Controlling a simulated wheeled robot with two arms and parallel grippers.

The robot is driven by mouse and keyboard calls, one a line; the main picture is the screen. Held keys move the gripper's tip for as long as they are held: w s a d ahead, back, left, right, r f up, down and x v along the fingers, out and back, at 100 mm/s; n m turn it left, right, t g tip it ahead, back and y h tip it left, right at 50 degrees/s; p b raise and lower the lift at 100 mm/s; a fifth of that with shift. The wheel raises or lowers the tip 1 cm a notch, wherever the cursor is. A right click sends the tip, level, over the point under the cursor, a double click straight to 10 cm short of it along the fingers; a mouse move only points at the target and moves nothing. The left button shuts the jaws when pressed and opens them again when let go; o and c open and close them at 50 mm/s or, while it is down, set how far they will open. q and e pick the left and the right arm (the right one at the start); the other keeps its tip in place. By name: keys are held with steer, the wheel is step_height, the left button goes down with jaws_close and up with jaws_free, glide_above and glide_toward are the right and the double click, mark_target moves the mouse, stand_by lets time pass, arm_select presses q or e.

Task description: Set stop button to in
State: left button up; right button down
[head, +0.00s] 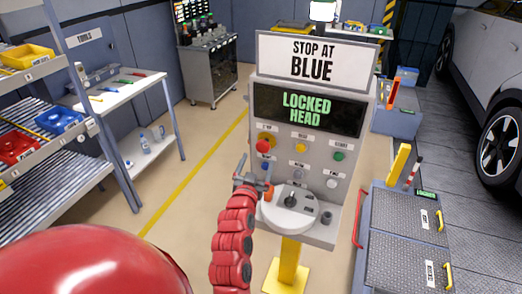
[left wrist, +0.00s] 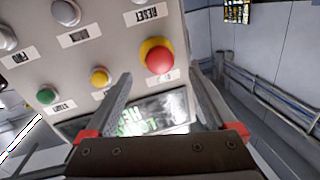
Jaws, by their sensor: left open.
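The stop button is a red mushroom knob on a yellow collar (head: 263,146), at the upper left of the grey console's button panel. It also shows large in the left wrist view (left wrist: 158,58). I cannot tell whether it is pushed in or out. My left gripper (head: 254,172) is open and empty, in front of the panel's left side, just below the button in the head view. In the left wrist view its two fingers (left wrist: 160,85) are spread, with the button beyond and between their tips, apparently apart from them. My right gripper is not in view.
Other panel controls include a yellow button (head: 301,148), a green one (head: 339,156) and several pale knobs. The screen (head: 307,110) reads "LOCKED HEAD" under a "STOP AT BLUE" sign (head: 316,62). A round white dial (head: 290,222) sits on the lower ledge near my left arm.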

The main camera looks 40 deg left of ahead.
mark_target(262, 149)
arm_select(q)
steer(key=shift+p+x, duration=0.9)
steer(key=shift+x, duration=2.05)
steer(key=shift+c, duration=0.2)
jaws_close()
